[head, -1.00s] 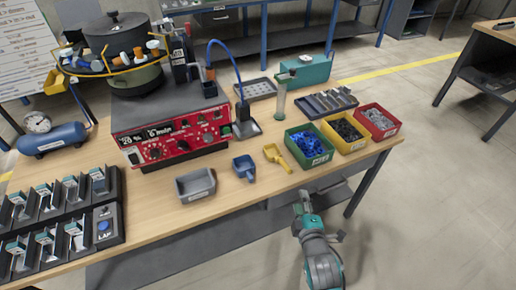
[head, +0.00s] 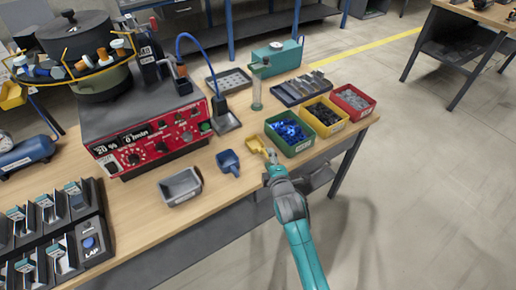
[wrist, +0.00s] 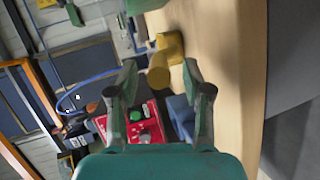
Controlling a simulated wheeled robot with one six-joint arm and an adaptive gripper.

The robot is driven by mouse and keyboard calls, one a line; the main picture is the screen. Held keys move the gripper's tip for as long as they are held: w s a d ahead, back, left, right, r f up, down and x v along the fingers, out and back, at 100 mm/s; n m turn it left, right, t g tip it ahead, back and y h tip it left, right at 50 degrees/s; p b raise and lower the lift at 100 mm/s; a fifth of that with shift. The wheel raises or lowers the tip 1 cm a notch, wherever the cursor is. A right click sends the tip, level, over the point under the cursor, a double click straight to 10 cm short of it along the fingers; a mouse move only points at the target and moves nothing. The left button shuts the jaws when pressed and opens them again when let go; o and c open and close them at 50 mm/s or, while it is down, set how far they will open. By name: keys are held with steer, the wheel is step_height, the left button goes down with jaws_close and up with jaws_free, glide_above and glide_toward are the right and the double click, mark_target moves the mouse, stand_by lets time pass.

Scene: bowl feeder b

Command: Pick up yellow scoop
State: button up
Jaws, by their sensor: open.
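The yellow scoop (head: 255,145) lies on the wooden bench, between the blue scoop and the green bin. In the head view its near part is hidden by my gripper (head: 269,157), which is at the scoop's near right side. In the wrist view the yellow scoop (wrist: 171,45) is just past my gripper's fingertips (wrist: 160,68). Its near end shows in the space between the two fingers. The fingers are spread and hold nothing. I cannot tell whether a finger touches the scoop.
The blue scoop (head: 229,162) and a grey tray (head: 181,187) lie to the left. Green (head: 290,133), yellow (head: 324,116) and red (head: 353,102) bins stand to the right. A red control box (head: 150,139) stands behind. The bench front is clear between the scoops.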

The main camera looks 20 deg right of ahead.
steer(key=shift+x, duration=1.5)
jaws_close()
step_height(320, 180, up, 10)
steer(key=shift+r, duration=0.1)
